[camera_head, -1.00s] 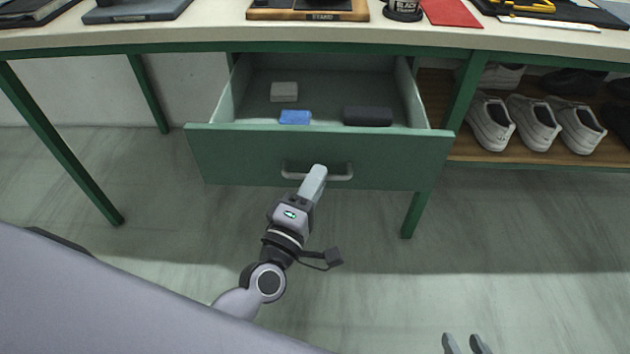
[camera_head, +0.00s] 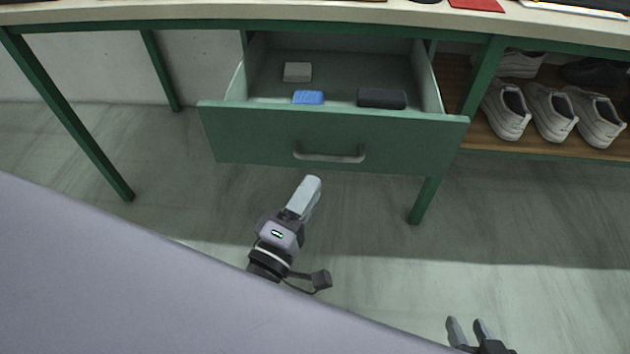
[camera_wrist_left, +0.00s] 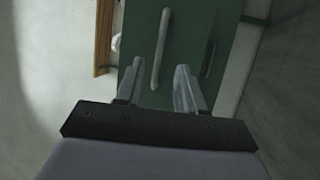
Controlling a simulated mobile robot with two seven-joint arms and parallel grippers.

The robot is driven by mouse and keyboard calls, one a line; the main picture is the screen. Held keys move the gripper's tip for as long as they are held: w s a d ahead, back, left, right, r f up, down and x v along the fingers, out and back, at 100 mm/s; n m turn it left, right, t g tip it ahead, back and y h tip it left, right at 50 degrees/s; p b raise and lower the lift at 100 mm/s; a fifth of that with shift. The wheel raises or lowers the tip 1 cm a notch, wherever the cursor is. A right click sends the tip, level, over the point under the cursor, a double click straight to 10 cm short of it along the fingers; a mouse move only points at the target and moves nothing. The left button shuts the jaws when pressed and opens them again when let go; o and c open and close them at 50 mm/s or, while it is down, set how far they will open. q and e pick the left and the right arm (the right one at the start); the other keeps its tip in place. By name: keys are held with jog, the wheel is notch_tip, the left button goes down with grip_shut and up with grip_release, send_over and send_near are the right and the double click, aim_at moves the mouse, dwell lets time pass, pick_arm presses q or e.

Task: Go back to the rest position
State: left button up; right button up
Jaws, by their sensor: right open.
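My left gripper (camera_head: 308,190) is in front of and below the open green drawer (camera_head: 230,138), apart from its grey handle (camera_head: 329,156). In the left wrist view its two fingers (camera_wrist_left: 155,88) are spread apart with nothing between them, and the handle (camera_wrist_left: 160,50) lies beyond the tips. My right gripper (camera_head: 468,325) is low at the bottom edge of the head view, its two fingers apart and empty. The drawer holds a pale block (camera_head: 297,72), a blue block (camera_head: 308,97) and a dark block (camera_head: 382,98).
The workbench top (camera_head: 270,14) runs above the drawer, on green legs (camera_head: 75,125). A wooden shelf (camera_head: 510,150) with several white shoes (camera_head: 550,112) is at the right. The floor (camera_head: 540,220) in front is clear.

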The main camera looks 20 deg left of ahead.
pick_arm(q)
jog(key=shift+s, duration=0.1)
pick_arm(e)
jog(key=shift+s+d+f, duration=0.1)
jog(key=shift+f, duration=0.05)
pick_arm(q)
jog(key=s+a+f+m+g, duration=0.2)
jog(key=s+f+m+g, duration=0.3)
jog(key=m, duration=0.4)
jog(key=s+a+f+m+g, duration=0.1)
jog(key=s+f+m+g, duration=0.25)
jog(key=f+m, duration=0.45)
notch_tip(320, 180, up, 16)
jog(key=s+a+m+p, duration=0.1)
jog(key=a+p, duration=0.1)
jog(key=p, duration=1.7)
jog(key=shift+s+a+g, duration=0.25)
jog(key=shift+a+g, duration=0.05)
jog(key=shift+g, duration=0.15)
pick_arm(e)
notch_tip(320, 180, up, 15)
jog(key=s+d, duration=0.1)
jog(key=d, duration=0.1)
jog(key=shift+s+h, duration=0.25)
jog(key=shift+h, duration=0.05)
